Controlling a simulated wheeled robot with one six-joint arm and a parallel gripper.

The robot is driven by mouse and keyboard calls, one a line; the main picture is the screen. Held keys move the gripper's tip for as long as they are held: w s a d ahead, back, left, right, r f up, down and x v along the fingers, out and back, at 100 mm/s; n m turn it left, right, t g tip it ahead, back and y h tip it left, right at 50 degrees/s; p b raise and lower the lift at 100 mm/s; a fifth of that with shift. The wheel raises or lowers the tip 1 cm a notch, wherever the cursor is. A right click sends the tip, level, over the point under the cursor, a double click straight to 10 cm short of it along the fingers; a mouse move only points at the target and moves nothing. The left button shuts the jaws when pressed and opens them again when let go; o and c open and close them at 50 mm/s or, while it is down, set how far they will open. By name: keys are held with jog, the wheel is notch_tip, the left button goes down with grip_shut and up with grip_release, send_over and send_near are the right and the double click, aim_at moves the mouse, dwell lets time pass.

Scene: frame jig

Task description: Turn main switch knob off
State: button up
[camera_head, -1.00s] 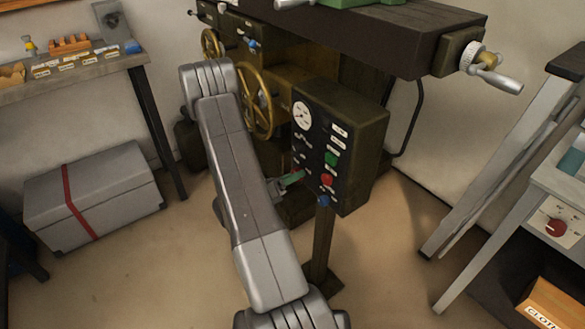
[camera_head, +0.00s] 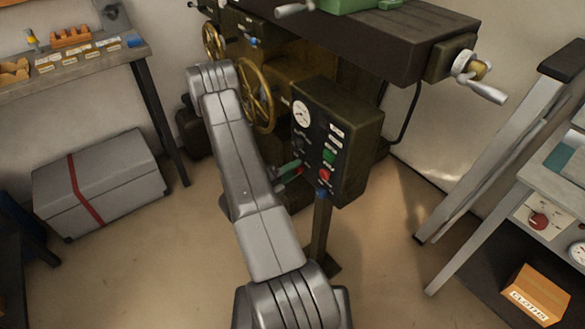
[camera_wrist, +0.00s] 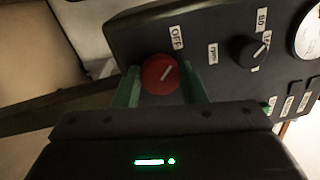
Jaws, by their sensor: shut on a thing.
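The main switch knob is a round red knob (camera_wrist: 160,74) with a white pointer line, on the dark control panel (camera_wrist: 225,40). In the wrist view an OFF label (camera_wrist: 177,37) is beside it, and the pointer line slants toward the upper right, roughly toward that label. My gripper (camera_wrist: 161,80) has its two green fingers on either side of the knob, shut on it. In the head view my gripper (camera_head: 291,169) is at the lower left of the control panel (camera_head: 360,145); my arm hides part of the area there.
The panel also carries a gauge (camera_head: 302,114), a green button (camera_head: 329,156), a red button (camera_head: 324,174) and a blue part (camera_head: 321,191). A black selector knob (camera_wrist: 248,50) is close to the red knob. A brass handwheel (camera_head: 256,96) stands behind my arm.

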dwell(0.5)
jog(key=o, duration=1)
jog(key=v, duration=1.4)
jog(key=shift+d, duration=0.1)
jog(key=x, duration=1.3)
jog(key=shift+w+d+r, duration=0.1)
jog(key=shift+w+d, duration=0.2)
